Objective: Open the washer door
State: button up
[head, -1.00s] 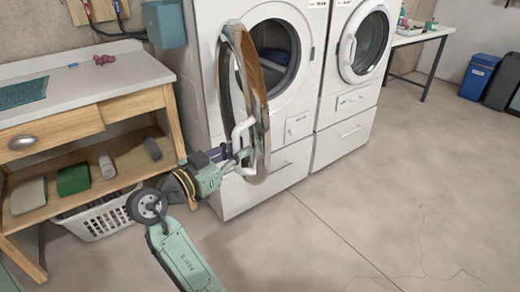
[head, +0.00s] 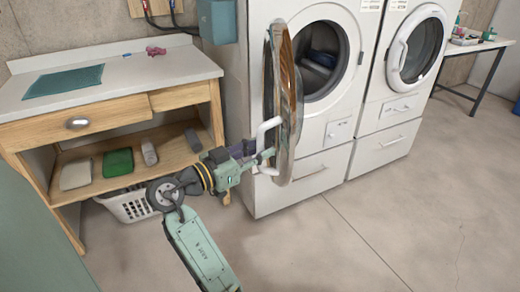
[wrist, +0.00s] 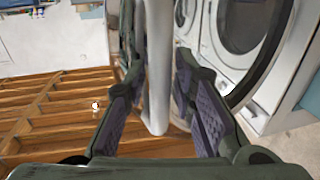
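The washer (head: 330,130) is the nearer white machine, and its round drum opening is uncovered. Its round door (head: 287,100) stands swung well out to the left, nearly edge-on in the head view. The white door handle (head: 265,130) sticks out from the door's left face. My gripper (head: 258,158) is at the lower part of this handle. In the wrist view, the handle (wrist: 157,70) runs upright between the two fingers of my gripper (wrist: 160,80). Small gaps show beside the bar, so the fingers look open around it. Contact at the fingertips is hard to judge.
A wooden workbench (head: 180,70) stands left of the washer, with a laundry basket (head: 125,205) beneath. A second machine (head: 400,100) with a shut door stands to the right. The floor (head: 340,240) in front is clear.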

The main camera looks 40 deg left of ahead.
jog(key=shift+o, duration=0.9)
jog(key=v, duration=1.2)
